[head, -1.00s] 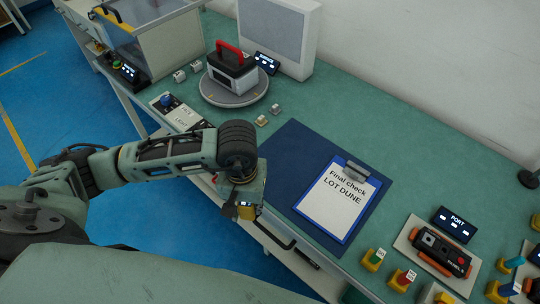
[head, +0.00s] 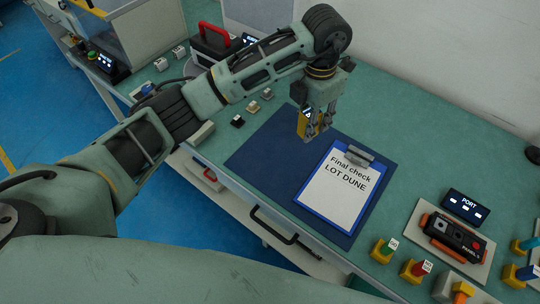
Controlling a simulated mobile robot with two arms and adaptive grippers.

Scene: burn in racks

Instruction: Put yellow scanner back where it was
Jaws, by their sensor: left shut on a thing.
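My left gripper (head: 316,128) hangs over the dark blue mat (head: 258,150), near the top edge of the clipboard. It is shut on the yellow scanner (head: 304,122), which has a small dark screen near its top. The fingers hide part of the scanner. I cannot tell whether its lower end touches the mat. My right gripper is not in view.
The clipboard (head: 337,190) lies on the mat's right part. A red-handled device (head: 214,42) stands at the back left, partly hidden by my arm. Small blocks (head: 253,106) lie left of the mat. A port unit (head: 456,236) and several coloured plugs (head: 414,269) fill the right front.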

